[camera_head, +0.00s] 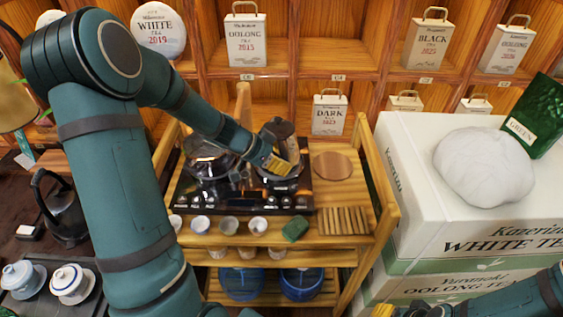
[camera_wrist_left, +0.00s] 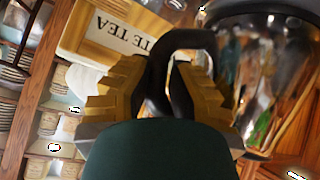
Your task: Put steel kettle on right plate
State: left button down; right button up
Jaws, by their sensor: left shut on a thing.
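The steel kettle (camera_head: 283,130) is at the right half of the black two-plate stove (camera_head: 190,192), over or on its right plate (camera_head: 284,184). I cannot tell whether its base touches the plate. My left gripper (camera_head: 277,165) is in front of the kettle. In the left wrist view, its yellow fingers (camera_wrist_left: 158,85) are shut on the kettle's black handle (camera_wrist_left: 188,40), with the shiny body (camera_wrist_left: 265,75) to the right. My right arm enters at the bottom right; its yellow fingertips (camera_head: 383,311) barely show at the bottom edge.
A glass pot (camera_head: 206,158) stands on the stove's left half. Small cups (camera_head: 229,225), a green block (camera_head: 296,228) and a slatted wooden mat (camera_head: 343,220) lie along the cart's front. A round wooden coaster (camera_head: 332,166) is right of the stove. White tea boxes (camera_head: 450,235) stand right of the cart.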

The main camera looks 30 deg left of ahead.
pick_arm(q)
jog(key=shift+w+r+p, duration=0.1)
jog(key=shift+p, duration=0.95)
pick_arm(e)
jog(key=shift+r, duration=1.15)
pick_arm(q)
jog(key=shift+f, duration=0.7)
pick_arm(e)
jog(key=shift+f, duration=0.2)
pick_arm(q)
jog(key=c, duration=1.3)
grip_release()
pick_arm(e)
jog(key=shift+s, duration=0.15)
pick_arm(q)
jog(key=p+v, duration=1.1)
pick_arm(e)
notch_tip(320, 180, up, 12)
jog(key=w, duration=0.2)
jog(key=shift+d+r+t, duration=0.25)
jog(key=shift+d+t, duration=0.05)
pick_arm(q)
jog(key=shift+d, duration=0.1)
